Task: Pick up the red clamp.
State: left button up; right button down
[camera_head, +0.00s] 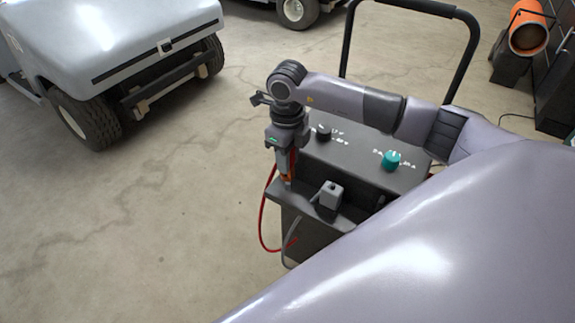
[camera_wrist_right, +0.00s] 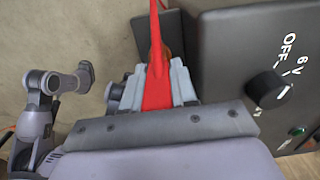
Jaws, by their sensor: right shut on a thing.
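The red clamp (camera_wrist_right: 157,84) is between the fingers of my right gripper (camera_wrist_right: 164,72), which is shut on it in the right wrist view. In the head view, my right gripper (camera_head: 287,150) points down above the front ledge of the grey charger cart (camera_head: 322,240). A little of the clamp (camera_head: 284,164) shows there as orange-red beside the fingers. A red cable (camera_head: 264,213) hangs in a loop at the left of the cart. I cannot tell whether the clamp touches the ledge.
A grey clamp-like block (camera_head: 330,195) sits on the ledge. The cart's panel has a black knob (camera_wrist_right: 267,88) and a teal knob (camera_head: 391,160). A black handle (camera_head: 346,40) rises behind. A pale golf cart (camera_head: 110,40) stands at upper left. The floor to the left is clear.

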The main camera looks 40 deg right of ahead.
notch_tip(320, 180, up, 16)
jog(key=p, duration=0.1)
jog(key=shift+p, duration=0.3)
jog(key=shift+f, duration=0.1)
dwell(0.4)
